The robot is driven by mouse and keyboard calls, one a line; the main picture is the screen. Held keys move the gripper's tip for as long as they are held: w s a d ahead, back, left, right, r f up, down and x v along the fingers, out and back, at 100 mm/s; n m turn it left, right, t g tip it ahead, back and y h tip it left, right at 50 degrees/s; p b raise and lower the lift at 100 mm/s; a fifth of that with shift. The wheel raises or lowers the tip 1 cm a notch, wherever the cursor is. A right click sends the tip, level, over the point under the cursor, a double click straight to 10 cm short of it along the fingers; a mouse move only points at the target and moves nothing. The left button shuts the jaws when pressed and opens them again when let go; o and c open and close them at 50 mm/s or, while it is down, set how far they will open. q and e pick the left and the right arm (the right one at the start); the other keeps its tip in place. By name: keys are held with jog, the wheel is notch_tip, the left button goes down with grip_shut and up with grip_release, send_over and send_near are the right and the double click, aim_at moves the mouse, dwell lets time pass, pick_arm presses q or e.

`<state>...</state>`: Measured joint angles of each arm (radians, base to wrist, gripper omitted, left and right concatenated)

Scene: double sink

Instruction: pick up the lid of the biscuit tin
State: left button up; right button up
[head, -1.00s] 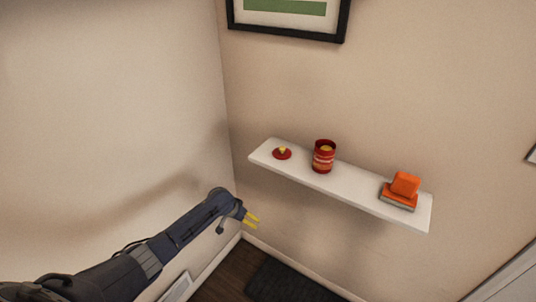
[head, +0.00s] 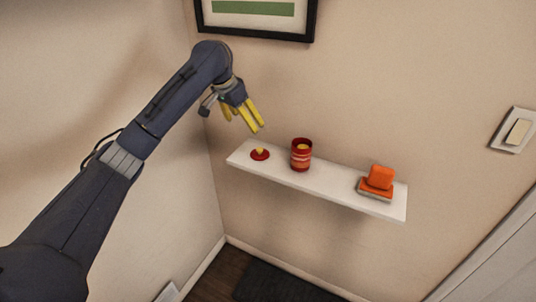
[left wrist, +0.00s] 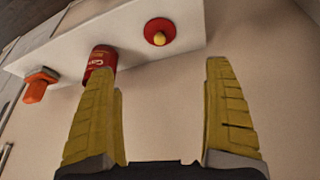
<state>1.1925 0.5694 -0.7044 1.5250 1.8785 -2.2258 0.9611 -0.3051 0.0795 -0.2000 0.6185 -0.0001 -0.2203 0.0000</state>
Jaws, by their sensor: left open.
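The lid (head: 260,155) is a small red disc with a yellow knob, lying flat near the left end of the white shelf (head: 335,191). The red biscuit tin (head: 301,155) stands upright and uncovered to its right. In the left wrist view the lid (left wrist: 160,32) shows beyond the fingers, and the tin (left wrist: 100,60) is to its left, partly behind a finger. My left gripper (head: 243,128) has yellow fingers, is open and empty, and points down above the shelf's left end. It is apart from the lid. My right gripper is not in view.
An orange object on a grey-edged base (head: 378,182) sits at the shelf's right end. A framed picture (head: 257,20) hangs on the wall above. A light switch (head: 515,131) is at the right. The shelf is bare between tin and orange object.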

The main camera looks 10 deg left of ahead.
pick_arm(q)
send_near(259, 148)
jog(key=x, duration=0.5)
jog(key=shift+d+f, duration=0.2)
jog(key=shift+d, duration=0.2)
jog(key=shift+a+x, duration=0.15)
jog(key=shift+x, duration=1.15)
jog(key=shift+a+x, duration=0.1)
jog(key=shift+x, duration=1.15)
jog(key=shift+c, duration=0.2)
jog(key=shift+f, duration=0.15)
grip_shut()
